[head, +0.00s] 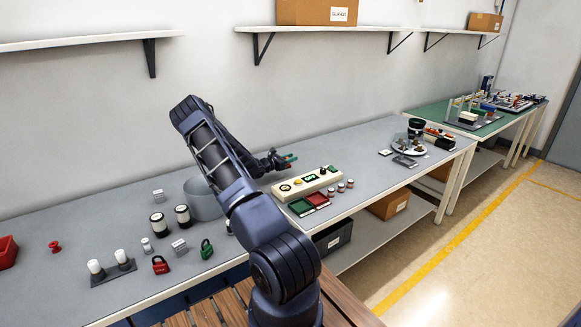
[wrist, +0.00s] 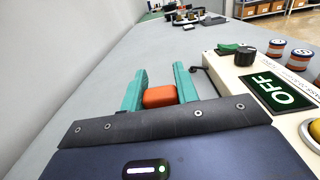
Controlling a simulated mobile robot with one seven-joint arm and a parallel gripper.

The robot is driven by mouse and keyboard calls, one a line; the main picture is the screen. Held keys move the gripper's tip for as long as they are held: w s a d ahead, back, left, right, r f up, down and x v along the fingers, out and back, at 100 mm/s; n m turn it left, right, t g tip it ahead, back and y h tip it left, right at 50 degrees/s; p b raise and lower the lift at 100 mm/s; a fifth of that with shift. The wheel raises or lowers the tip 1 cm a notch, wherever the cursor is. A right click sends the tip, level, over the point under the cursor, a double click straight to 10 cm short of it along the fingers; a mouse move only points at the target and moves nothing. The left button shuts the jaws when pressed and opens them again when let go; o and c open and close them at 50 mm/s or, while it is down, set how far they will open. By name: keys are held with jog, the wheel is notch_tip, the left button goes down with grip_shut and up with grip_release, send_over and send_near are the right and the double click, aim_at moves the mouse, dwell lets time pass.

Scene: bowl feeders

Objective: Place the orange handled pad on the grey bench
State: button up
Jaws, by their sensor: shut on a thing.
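The orange handled pad (wrist: 160,96) shows in the wrist view as a rounded orange block between the two teal fingers of my gripper (wrist: 160,88). My gripper is shut on it; its handle is not clearly seen. In the head view my gripper (head: 288,158) is over the grey bench (head: 345,145), behind the cream control panel. The pad is too small there to make out well. The bare grey bench top (wrist: 120,60) also shows around the fingers in the wrist view. I cannot tell whether the pad touches it.
A grey round bowl (head: 203,200), black-and-white cylinders and padlocks lie to the left. The bench behind the panel is clear. A wall shelf (head: 335,29) runs above.

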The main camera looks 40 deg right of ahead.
jog(key=shift+f, duration=2.2)
jog(key=shift+f, duration=0.15)
jog(key=o, duration=1.1)
jog(key=shift+c, duration=0.2)
